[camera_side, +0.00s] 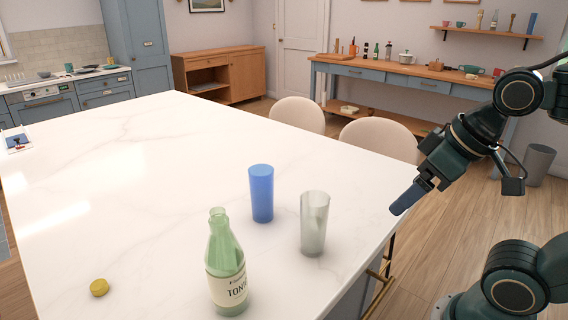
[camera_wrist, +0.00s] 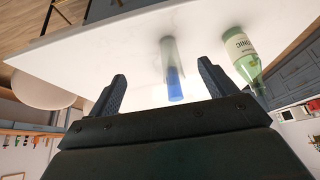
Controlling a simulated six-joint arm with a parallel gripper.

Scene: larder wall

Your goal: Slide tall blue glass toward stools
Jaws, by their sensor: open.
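The tall blue glass (camera_side: 261,193) stands upright on the white marble counter (camera_side: 130,170), left of and behind a clear frosted glass (camera_side: 314,222). Two cream stools, one farther (camera_side: 297,115) and one nearer (camera_side: 379,137), stand along the counter's far right edge. My gripper (camera_side: 397,207) is right of both glasses, apart from them, near the counter's right edge. In the wrist view, my open gripper (camera_wrist: 162,69) has empty space between its fingers. The blue glass (camera_wrist: 174,86) shows between them, partly overlapped by the clear glass (camera_wrist: 168,50). One stool (camera_wrist: 46,92) shows at left.
A green tonic bottle (camera_side: 226,265) stands at the counter's front, left of the clear glass; it also shows in the wrist view (camera_wrist: 242,62). A yellow cap (camera_side: 99,288) lies at front left. The counter between the blue glass and the stools is clear.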

